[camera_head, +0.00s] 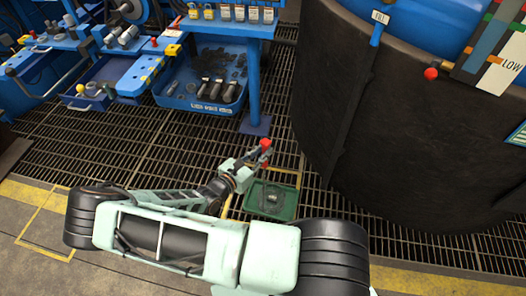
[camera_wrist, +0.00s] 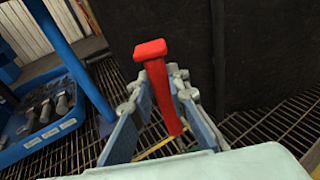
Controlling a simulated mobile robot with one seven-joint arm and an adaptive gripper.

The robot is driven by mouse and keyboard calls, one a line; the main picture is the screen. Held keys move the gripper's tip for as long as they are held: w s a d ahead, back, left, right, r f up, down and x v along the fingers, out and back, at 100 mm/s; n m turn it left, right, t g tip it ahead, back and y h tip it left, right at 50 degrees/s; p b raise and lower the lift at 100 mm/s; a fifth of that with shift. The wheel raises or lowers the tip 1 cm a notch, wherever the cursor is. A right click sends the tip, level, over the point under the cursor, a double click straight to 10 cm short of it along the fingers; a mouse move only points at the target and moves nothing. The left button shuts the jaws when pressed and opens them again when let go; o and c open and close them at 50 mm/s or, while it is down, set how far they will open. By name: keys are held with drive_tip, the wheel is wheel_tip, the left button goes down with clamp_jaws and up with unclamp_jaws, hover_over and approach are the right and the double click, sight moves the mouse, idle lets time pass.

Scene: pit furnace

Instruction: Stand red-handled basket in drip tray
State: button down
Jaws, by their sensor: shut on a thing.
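The red handle of the red-handled basket (camera_wrist: 160,85) stands between the fingers of my gripper (camera_head: 252,163) in the wrist view, with its crosspiece above them. In the head view the handle's red top (camera_head: 265,144) shows just beyond the fingertips. My gripper is shut on this handle. The basket's body is hidden or too small to make out. The green drip tray (camera_head: 259,212) lies on the floor grating just below and right of my gripper in the head view. A small dark shape sits inside it; I cannot tell what it is.
A large dark round furnace wall (camera_head: 400,140) rises close to the right of the tray. A blue bench (camera_head: 225,27) with a leg (camera_head: 253,75) stands behind. A blue bin (camera_head: 200,105) of dark parts is at back left. Open grating lies left of my gripper.

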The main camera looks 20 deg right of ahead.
drive_tip(key=shift+r, duration=0.15)
drive_tip(key=c, duration=1.8)
unclamp_jaws()
drive_tip(key=shift+c, duration=0.2)
drive_tip(key=shift+o, duration=0.6)
drive_tip(key=shift+f, duration=0.25)
drive_tip(key=o, duration=0.6)
drive_tip(key=shift+c, duration=0.2)
drive_tip(key=shift+r, duration=0.1)
drive_tip(key=shift+v, duration=0.85)
drive_tip(key=p+v, duration=0.2)
drive_tip(key=v, duration=0.7)
drive_tip(key=shift+a+r, duration=0.1)
drive_tip(key=shift+a, duration=0.1)
